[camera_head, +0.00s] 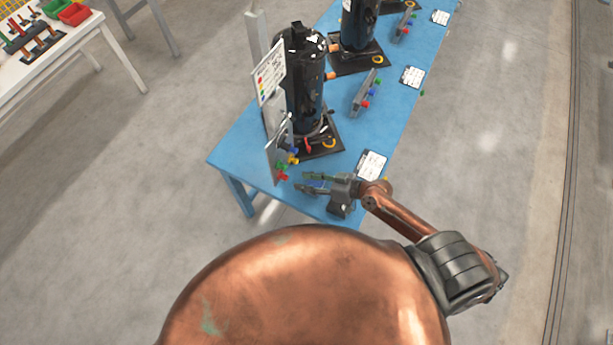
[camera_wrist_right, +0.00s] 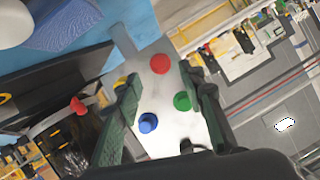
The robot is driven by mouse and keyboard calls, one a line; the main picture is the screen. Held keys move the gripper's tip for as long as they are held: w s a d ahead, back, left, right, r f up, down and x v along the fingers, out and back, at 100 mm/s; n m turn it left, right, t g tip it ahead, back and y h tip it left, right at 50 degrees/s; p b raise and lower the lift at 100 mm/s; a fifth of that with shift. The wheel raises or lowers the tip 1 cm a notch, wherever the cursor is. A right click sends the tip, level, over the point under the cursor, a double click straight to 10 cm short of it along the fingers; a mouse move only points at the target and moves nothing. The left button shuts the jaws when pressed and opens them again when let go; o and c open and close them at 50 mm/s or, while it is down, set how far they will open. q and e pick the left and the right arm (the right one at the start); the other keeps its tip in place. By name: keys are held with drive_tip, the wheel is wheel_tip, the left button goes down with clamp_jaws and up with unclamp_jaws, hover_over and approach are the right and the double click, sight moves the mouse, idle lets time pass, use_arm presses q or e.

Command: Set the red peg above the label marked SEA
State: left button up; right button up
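A pale upright peg board (camera_head: 272,165) stands on the near end of the blue table, with a red peg (camera_head: 283,177) low on it. In the right wrist view the same board (camera_wrist_right: 172,138) carries a red peg (camera_wrist_right: 159,63), a blue peg (camera_wrist_right: 148,122) and a green peg (camera_wrist_right: 182,101). A yellow peg (camera_wrist_right: 121,82) is partly hidden behind a finger. My right gripper (camera_head: 303,182) is open and empty, just right of the board. Its fingers (camera_wrist_right: 158,74) frame the red peg without visible contact. I cannot read any SEA label. My left gripper is not in view.
A black compressor (camera_head: 304,85) stands behind the board, with a white sign (camera_head: 270,73) beside it. A white card (camera_head: 371,166) lies right of it on the blue table (camera_head: 236,150). Another small board (camera_head: 364,92) and compressor stand farther back. Floor is clear at right.

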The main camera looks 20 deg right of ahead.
sight(287, 179)
drive_tip(key=x, duration=0.3)
drive_tip(key=shift+w+a+f, duration=0.1)
drive_tip(key=shift+w+a, duration=0.05)
drive_tip(key=shift+w, duration=0.1)
drive_tip(key=x, duration=0.2)
drive_tip(key=shift+w+a+f+p, duration=0.15)
drive_tip(key=shift+f+p, duration=0.05)
drive_tip(key=shift+p, duration=0.2)
drive_tip(key=shift+w+a+f, duration=0.1)
drive_tip(key=shift+w+a, duration=0.05)
drive_tip(key=c, duration=0.6)
clamp_jaws()
drive_tip(key=shift+c, duration=0.7)
unclamp_jaws()
clamp_jaws()
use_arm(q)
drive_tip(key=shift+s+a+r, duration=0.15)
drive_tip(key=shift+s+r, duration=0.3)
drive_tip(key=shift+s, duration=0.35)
